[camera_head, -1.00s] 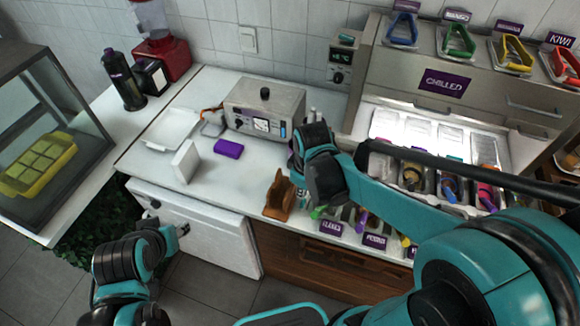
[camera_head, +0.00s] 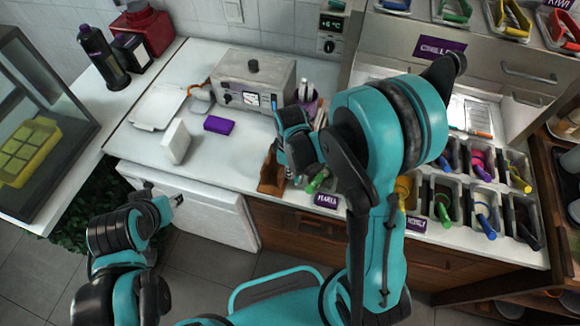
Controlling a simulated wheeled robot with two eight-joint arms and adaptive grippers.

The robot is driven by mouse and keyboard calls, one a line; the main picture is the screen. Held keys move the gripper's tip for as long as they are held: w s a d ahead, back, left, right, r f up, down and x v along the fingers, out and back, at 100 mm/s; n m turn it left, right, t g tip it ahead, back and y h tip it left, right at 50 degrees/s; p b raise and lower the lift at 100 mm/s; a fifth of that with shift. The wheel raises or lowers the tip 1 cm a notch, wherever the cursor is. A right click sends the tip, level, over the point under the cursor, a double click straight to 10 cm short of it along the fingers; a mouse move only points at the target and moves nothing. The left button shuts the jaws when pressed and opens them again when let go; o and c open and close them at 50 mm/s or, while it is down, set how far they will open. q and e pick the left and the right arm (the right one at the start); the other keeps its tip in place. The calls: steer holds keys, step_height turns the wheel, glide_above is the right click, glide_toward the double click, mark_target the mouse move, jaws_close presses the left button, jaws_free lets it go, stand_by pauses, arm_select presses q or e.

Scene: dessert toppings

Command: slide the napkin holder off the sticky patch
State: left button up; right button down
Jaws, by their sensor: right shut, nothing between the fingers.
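A brown wooden holder (camera_head: 270,174), which I take for the napkin holder, stands at the front edge of the white counter. My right gripper (camera_head: 295,180) is shut and empty, just right of it, and partly covers it. I cannot tell whether they touch. No sticky patch can be made out; the counter under and behind the holder is partly hidden. My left gripper (camera_head: 177,200) is low at the left, in front of the white cabinet door and away from the holder. Its fingers are too small to read.
A purple block (camera_head: 219,125) and a white upright block (camera_head: 176,142) stand left of the holder. A metal box with a dial (camera_head: 252,82) is behind. Topping bins (camera_head: 465,185) lie to the right. The counter between the purple block and holder is clear.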

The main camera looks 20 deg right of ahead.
steer(key=shift+f, duration=0.25)
steer(key=w+a, duration=0.3)
steer(key=a, duration=0.1)
steer(key=w+a+b, duration=0.1)
steer(key=w+a, duration=0.2)
steer(key=a, duration=0.2)
steer(key=w+a+b, duration=0.1)
steer(key=w+a, duration=0.2)
steer(key=a, duration=0.1)
steer(key=shift+w+a, duration=0.35)
step_height(320, 180, up, 10)
steer(key=p, duration=0.6)
